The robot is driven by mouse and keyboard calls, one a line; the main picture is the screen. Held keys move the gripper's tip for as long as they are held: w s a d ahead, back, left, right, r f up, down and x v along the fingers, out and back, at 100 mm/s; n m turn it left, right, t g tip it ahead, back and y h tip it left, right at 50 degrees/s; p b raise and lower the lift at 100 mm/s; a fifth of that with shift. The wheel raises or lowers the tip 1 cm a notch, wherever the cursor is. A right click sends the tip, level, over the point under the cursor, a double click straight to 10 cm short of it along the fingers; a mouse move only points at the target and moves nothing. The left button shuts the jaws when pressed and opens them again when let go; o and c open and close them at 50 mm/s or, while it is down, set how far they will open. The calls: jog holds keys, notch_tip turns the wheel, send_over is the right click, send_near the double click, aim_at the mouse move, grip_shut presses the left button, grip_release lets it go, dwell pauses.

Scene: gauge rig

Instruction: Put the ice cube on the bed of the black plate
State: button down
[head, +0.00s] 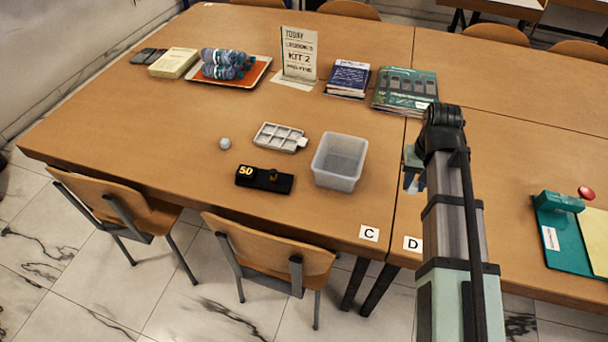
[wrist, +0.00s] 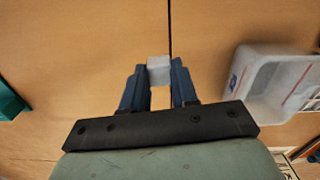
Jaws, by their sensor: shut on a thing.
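The black plate (head: 264,179) lies on the table left of the clear tub, with a yellow "50" at its left end and a small dark knob-like part on its right half. My gripper (head: 413,181) is well to the right of the plate, above the table near the seam between the C and D labels. In the wrist view my gripper (wrist: 159,80) is shut on the ice cube (wrist: 159,69), a small pale block between the blue fingertips. In the head view the cube is mostly hidden by my arm. The black plate is not in the wrist view.
An empty clear tub (head: 340,162) stands between plate and gripper; it also shows in the wrist view (wrist: 245,82). A grey compartment tray (head: 280,137) and small grey ball (head: 225,143) lie behind the plate. Booklets (head: 405,90) lie at the back. A teal device (head: 560,235) sits far right.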

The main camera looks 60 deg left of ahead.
jog(key=s+a+n, duration=0.3)
jog(key=s+a, duration=0.8)
jog(key=s, duration=0.1)
jog(key=r, duration=0.2)
send_over(263, 179)
notch_tip(263, 179, down, 10)
jog(key=m, duration=0.4)
jog(key=shift+a+r, duration=0.1)
jog(key=shift+f, duration=0.2)
